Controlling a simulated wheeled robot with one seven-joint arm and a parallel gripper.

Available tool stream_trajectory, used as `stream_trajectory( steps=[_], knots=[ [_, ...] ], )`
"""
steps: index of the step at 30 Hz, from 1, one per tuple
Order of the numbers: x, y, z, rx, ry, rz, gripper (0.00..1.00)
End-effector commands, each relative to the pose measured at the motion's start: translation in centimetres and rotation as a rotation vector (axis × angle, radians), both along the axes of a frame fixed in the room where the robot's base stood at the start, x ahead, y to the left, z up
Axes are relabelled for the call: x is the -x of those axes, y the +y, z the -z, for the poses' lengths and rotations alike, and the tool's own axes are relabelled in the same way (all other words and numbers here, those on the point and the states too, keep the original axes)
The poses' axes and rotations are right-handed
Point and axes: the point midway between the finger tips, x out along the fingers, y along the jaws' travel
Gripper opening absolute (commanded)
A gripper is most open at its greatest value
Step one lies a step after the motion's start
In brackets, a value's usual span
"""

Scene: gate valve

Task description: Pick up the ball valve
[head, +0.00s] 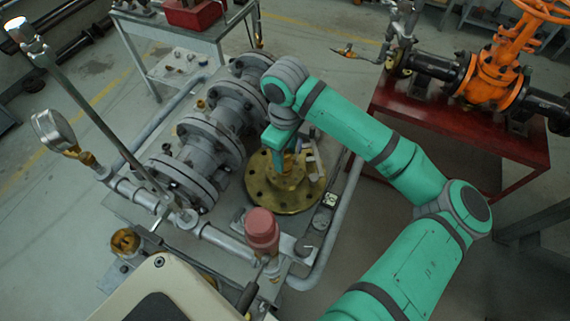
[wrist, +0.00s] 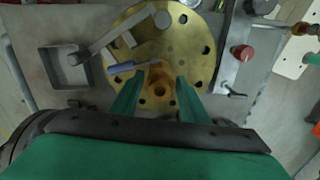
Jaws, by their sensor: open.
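The ball valve (wrist: 158,84) looks like a small brass body with a blue lever grip pointing left in the wrist view. It stands on a round gold flange (wrist: 197,40) with bolt holes. My gripper (wrist: 160,77) is open, with one green finger on each side of the brass body. I cannot tell whether either finger touches it. In the head view my gripper (head: 284,152) points down over the gold flange (head: 262,195) and hides most of the valve.
Grey flanged pipework (head: 205,135) stands left of the flange. A red cap (head: 262,230) rises in front of it. In the wrist view, a grey lever-like part (wrist: 125,30) overlaps the flange, and a square metal frame (wrist: 50,68) lies left. A red table (head: 450,130) carries an orange valve (head: 490,80).

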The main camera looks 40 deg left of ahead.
Motion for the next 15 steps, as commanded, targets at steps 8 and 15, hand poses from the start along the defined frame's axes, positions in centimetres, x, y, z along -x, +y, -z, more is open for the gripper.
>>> stream_trajectory(
  steps=[8, 15],
  knots=[
    [-0.01, 0.01, 0.01, 0.000, 0.000, 0.001, 0.19],
    [-0.01, 0.01, -0.01, 0.000, 0.000, 0.001, 0.00]
  ],
)
